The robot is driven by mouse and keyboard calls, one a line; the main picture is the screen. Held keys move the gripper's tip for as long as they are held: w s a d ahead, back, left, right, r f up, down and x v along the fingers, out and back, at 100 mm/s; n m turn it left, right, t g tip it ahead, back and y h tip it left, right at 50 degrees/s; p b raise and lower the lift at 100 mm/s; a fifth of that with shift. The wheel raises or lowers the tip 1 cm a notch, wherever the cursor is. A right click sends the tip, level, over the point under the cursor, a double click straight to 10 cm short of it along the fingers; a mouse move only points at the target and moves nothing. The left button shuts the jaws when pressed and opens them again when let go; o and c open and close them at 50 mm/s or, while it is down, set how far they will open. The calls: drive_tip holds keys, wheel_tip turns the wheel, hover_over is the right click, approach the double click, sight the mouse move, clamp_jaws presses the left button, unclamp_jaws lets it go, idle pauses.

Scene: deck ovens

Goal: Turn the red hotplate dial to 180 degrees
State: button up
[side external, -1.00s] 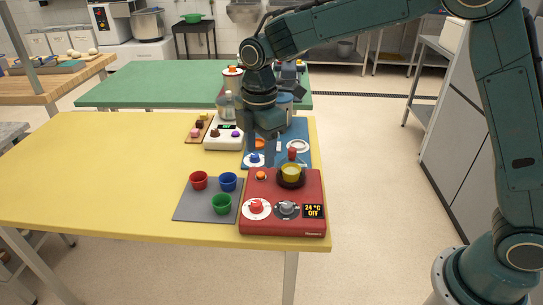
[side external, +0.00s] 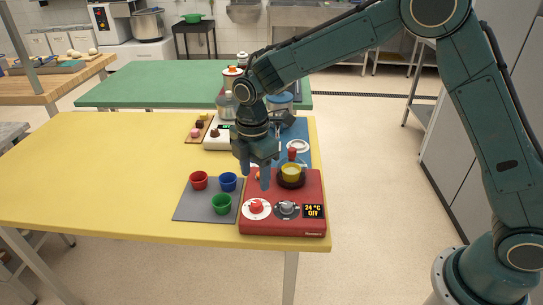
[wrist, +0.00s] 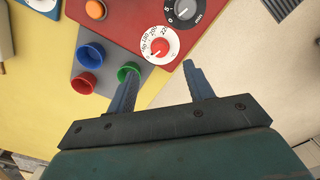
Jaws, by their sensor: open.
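The red hotplate (side external: 270,226) stands at the near right corner of the yellow table. Its red dial (side external: 256,206), on a white numbered ring, is at its front left; a black timer dial (side external: 287,209) is beside it. The display (side external: 313,211) reads 24 °C and OFF. My gripper (side external: 255,183) is open and empty above the hotplate's left rear, apart from the red dial. In the wrist view the red dial (wrist: 159,47) shows just beyond the gap between my fingertips (wrist: 161,70). Its exact setting is too small to read.
A blue unit (side external: 303,134) stands behind. The yellow table (side external: 100,180) is clear at left.

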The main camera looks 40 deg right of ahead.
sight(256, 203)
wheel_tip(256, 203, down, 9)
drive_tip(key=shift+r, duration=0.2)
idle(0.4)
drive_tip(key=c, duration=1)
